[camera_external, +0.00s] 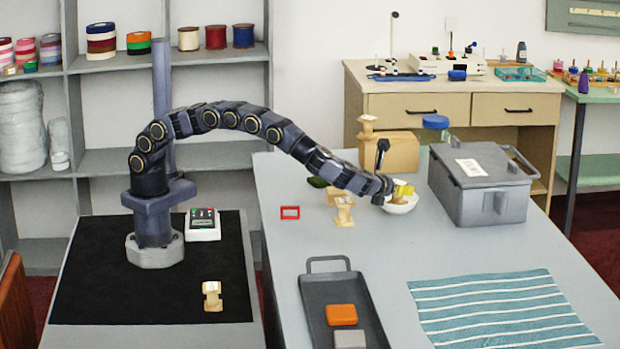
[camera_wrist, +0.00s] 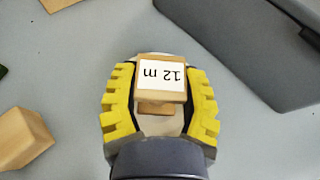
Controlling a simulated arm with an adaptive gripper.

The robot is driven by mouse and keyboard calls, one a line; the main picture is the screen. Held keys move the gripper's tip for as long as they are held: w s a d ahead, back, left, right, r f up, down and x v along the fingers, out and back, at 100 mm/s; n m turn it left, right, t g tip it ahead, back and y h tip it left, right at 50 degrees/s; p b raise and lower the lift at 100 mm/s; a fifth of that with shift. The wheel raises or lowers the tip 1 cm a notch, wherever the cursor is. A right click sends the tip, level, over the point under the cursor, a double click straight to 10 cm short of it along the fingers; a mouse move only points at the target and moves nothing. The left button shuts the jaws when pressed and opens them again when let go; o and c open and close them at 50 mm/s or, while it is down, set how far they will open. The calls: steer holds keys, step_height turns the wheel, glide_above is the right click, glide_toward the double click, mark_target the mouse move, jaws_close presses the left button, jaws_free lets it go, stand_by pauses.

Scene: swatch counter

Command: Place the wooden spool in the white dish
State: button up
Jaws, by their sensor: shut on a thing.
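My gripper (camera_external: 403,190) is at the white dish (camera_external: 402,208) on the grey counter. In the wrist view its yellow fingers (camera_wrist: 160,98) are shut on a wooden spool (camera_wrist: 160,80) with a white "12 m" label on its end. The spool is over the dish, whose pale surface shows around it. Whether the spool touches the dish bottom is hidden.
A grey lidded box (camera_external: 480,190) stands close to the right of the dish. A wooden block (camera_external: 390,152) with a spool-shaped piece (camera_external: 367,126) is behind. Another spool (camera_external: 212,296) is on the black mat.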

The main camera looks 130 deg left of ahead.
steer(key=shift+f, duration=0.2)
steer(key=o, duration=1.1)
steer(key=shift+c, duration=0.2)
steer(key=shift+d+r, duration=0.1)
steer(key=shift+r, duration=0.1)
steer(key=v, duration=1.1)
steer(key=shift+d+r, duration=0.15)
steer(key=shift+d, duration=0.25)
